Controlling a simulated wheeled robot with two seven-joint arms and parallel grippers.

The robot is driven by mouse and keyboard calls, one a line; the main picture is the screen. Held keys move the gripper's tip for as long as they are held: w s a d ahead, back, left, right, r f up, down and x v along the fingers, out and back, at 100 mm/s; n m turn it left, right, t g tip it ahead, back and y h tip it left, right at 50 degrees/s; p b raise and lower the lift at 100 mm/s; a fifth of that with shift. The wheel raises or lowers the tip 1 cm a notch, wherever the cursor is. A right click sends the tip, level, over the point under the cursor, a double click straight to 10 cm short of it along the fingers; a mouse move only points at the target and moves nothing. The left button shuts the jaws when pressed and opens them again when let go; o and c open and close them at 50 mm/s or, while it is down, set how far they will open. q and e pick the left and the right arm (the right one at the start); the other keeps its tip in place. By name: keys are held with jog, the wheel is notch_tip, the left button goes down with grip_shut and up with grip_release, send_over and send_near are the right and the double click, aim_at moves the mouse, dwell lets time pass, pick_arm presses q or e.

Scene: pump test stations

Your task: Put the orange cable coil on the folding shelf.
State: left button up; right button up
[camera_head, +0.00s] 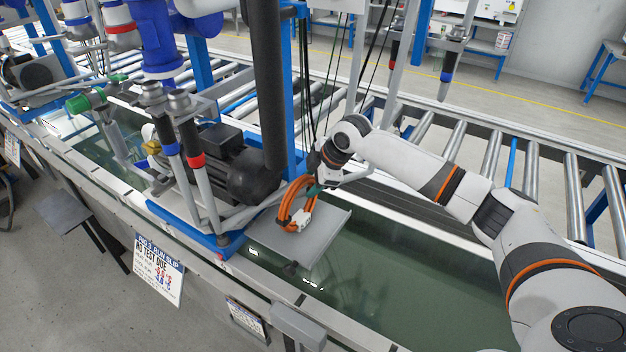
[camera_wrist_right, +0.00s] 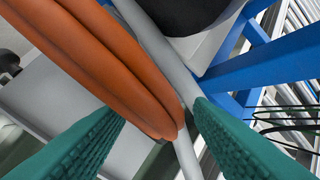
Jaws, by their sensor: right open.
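The orange cable coil (camera_head: 293,206) is at the pump's right, upright or leaning over a flat grey plate (camera_head: 318,238); I cannot tell whether it touches the plate. This plate juts over the tank and may be the folding shelf. My right gripper (camera_head: 315,189) is at the coil's upper right side. In the right wrist view, its teal fingers (camera_wrist_right: 156,112) are spread, and the coil's orange strands (camera_wrist_right: 110,65) reach from the upper left to the gap between them. The fingers are open, and I cannot tell whether they touch the coil. My left gripper is out of view.
A black motor (camera_head: 245,165) and pump pipes stand left of the coil. A water tank (camera_head: 390,270) lies below and right of the plate. A roller conveyor (camera_head: 490,150) runs behind. A dark grey panel (camera_head: 72,217) on dark supports is outside the tank at left.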

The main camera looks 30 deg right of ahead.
jog(key=shift+r, duration=0.1)
jog(key=v, duration=1.2)
jog(key=shift+s, duration=0.1)
